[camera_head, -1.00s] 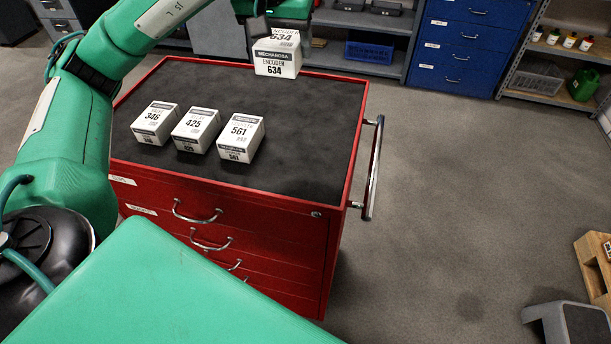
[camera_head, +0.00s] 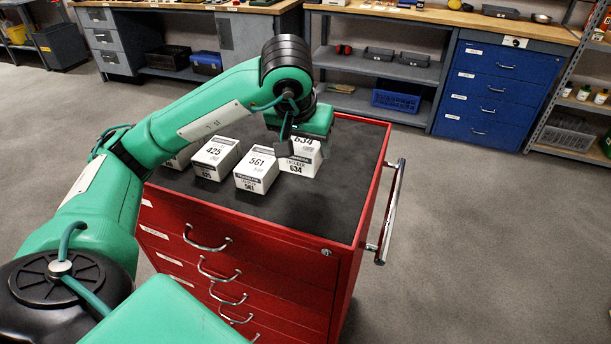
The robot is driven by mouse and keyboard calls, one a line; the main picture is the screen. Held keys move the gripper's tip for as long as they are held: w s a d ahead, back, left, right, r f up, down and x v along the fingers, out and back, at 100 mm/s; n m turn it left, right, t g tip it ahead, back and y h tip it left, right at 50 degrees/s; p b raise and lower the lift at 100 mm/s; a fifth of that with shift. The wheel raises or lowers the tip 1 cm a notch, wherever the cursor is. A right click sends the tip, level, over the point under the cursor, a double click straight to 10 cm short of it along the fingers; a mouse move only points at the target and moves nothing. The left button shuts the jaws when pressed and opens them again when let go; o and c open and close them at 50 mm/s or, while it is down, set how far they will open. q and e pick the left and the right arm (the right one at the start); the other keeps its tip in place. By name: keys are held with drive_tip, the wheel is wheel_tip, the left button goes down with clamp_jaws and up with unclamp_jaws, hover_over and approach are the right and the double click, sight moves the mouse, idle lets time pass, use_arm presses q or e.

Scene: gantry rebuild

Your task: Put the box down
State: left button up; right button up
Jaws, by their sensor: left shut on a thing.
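The white box marked 634 (camera_head: 303,162) is at the right end of the row of boxes, over the dark top of the red drawer cart (camera_head: 345,190). It looks upright and level with its neighbours. I cannot tell whether its underside touches the mat. My left gripper (camera_head: 292,134) is shut on this box from above. One dark finger shows at the box's left side; the other is hidden. My right gripper is not in view.
White boxes marked 561 (camera_head: 257,170) and 425 (camera_head: 216,158) stand left of the held box. Another white box (camera_head: 180,158) is mostly hidden behind my arm. The cart top right of the held box is clear. A metal handle (camera_head: 391,212) sticks out at the cart's right side.

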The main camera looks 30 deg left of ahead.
use_arm(q)
wheel_tip(320, 180, down, 7)
drive_tip(key=shift+f, duration=0.55)
drive_tip(key=shift+f, duration=0.1)
